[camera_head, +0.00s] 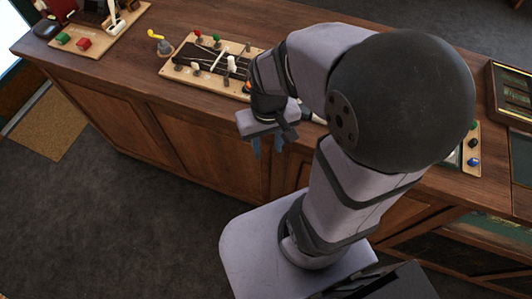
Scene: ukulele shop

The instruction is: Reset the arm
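My arm is folded, with a large dark round joint high over the counter. It hides the middle of the counter top and part of the things there.
A wooden board (172,72) with dark strips, pegs and coloured knobs lies behind my gripper. A yellow-handled item (161,42) stands left of it. A framed case (510,90) is at right. The floor (110,230) in front is clear.

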